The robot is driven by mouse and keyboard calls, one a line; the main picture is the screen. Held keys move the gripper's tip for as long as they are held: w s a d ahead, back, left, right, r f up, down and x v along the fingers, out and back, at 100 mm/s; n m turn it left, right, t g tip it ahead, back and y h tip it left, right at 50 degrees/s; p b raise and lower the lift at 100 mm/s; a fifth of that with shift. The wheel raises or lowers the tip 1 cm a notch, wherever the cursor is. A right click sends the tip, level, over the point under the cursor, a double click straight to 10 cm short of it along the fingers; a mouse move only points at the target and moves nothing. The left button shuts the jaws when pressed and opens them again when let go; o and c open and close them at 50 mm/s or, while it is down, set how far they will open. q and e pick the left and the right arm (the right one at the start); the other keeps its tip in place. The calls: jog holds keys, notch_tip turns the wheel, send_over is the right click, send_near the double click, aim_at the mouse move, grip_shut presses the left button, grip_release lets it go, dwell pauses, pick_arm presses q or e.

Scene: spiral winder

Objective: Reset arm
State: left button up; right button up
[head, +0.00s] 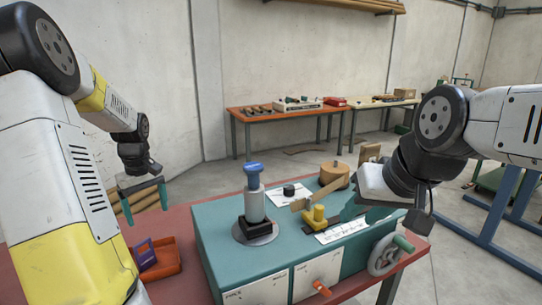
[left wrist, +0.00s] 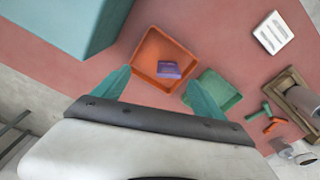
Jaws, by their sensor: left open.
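My left gripper (head: 147,208) is open and empty, left of the bench. In the left wrist view its fingers (left wrist: 158,80) spread over an orange tray (left wrist: 152,38) holding a purple piece (left wrist: 168,69), apart from it. My right gripper (head: 378,212) is low over the bench's right side. Its wrist hides much of it, so its jaw opening is unclear.
The bench stands on a red table (head: 185,228). A green tray (left wrist: 218,92) sits beside the orange one. Workbenches (head: 275,113) stand at the back wall, with open floor between.

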pick_arm(q)
jog(key=s+d+r+m+t+h, duration=0.1)
jog(key=s+d+r+m+t, duration=0.1)
jog(key=s+d, duration=0.4)
jog(key=s+d+r+m+t, duration=0.2)
jog(key=s+d+r+m, duration=0.3)
jog(key=d, duration=0.5)
jog(key=s+d+r+m+t+h, duration=0.1)
jog(key=s+d+r+m, duration=0.2)
jog(key=s+d+r, duration=0.3)
jog(key=shift+s+d+r+m+t+h, duration=0.35)
jog(key=shift+s+d, duration=0.25)
jog(key=shift+d, duration=0.5)
pick_arm(e)
jog(key=shift+o, duration=0.2)
